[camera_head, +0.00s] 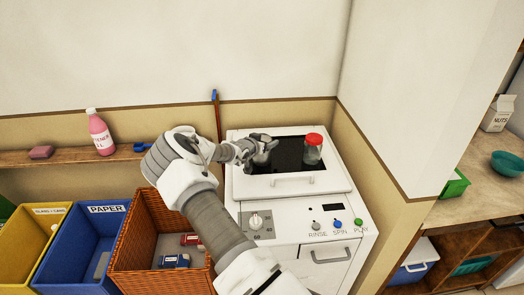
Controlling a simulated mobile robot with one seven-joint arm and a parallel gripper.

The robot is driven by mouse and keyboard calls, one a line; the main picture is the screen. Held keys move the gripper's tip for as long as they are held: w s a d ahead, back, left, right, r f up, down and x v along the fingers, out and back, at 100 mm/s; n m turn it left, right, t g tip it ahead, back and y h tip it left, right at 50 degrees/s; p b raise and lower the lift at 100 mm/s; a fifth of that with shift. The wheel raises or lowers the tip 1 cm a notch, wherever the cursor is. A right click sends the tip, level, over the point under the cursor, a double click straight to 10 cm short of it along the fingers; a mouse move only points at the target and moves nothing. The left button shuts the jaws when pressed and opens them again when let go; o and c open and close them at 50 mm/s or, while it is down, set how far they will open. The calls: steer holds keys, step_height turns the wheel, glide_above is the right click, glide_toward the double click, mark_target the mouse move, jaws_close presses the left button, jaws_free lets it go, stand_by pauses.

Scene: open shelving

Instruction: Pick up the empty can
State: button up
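My arm reaches in from the bottom over a white washing machine (336,190). My gripper (262,148) is at the left part of the machine's dark top window. A small grey, metallic-looking shape shows at the fingers. It may be the empty can or part of the fingers; I cannot tell which. The fingers are too small and overlapped to show whether they are open or shut. No other can is clearly in view.
A clear jar with a red lid (313,148) stands right of my gripper on the machine top. A pink bottle (101,133) stands on the left shelf. An orange wicker basket (135,250), a blue paper bin (85,245) and a yellow bin (27,240) are lower left.

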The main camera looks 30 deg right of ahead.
mark_target(264, 135)
steer(key=c, duration=0.8)
steer(key=shift+r, duration=0.15)
steer(key=shift+r, duration=0.25)
step_height(264, 135, up, 4)
steer(key=shift+f, duration=0.15)
steer(key=s+r+b, duration=0.1)
steer(key=s+r, duration=0.1)
steer(key=s, duration=0.2)
steer(key=s+d+r+b, duration=0.1)
steer(key=s+r, duration=0.1)
steer(key=s, duration=0.1)
steer(key=s+r+b, duration=0.1)
steer(key=s+r, duration=0.1)
steer(key=s, duration=0.2)
steer(key=shift+s+d+r, duration=0.2)
steer(key=shift+s+r, duration=0.05)
steer(key=shift+s, duration=0.05)
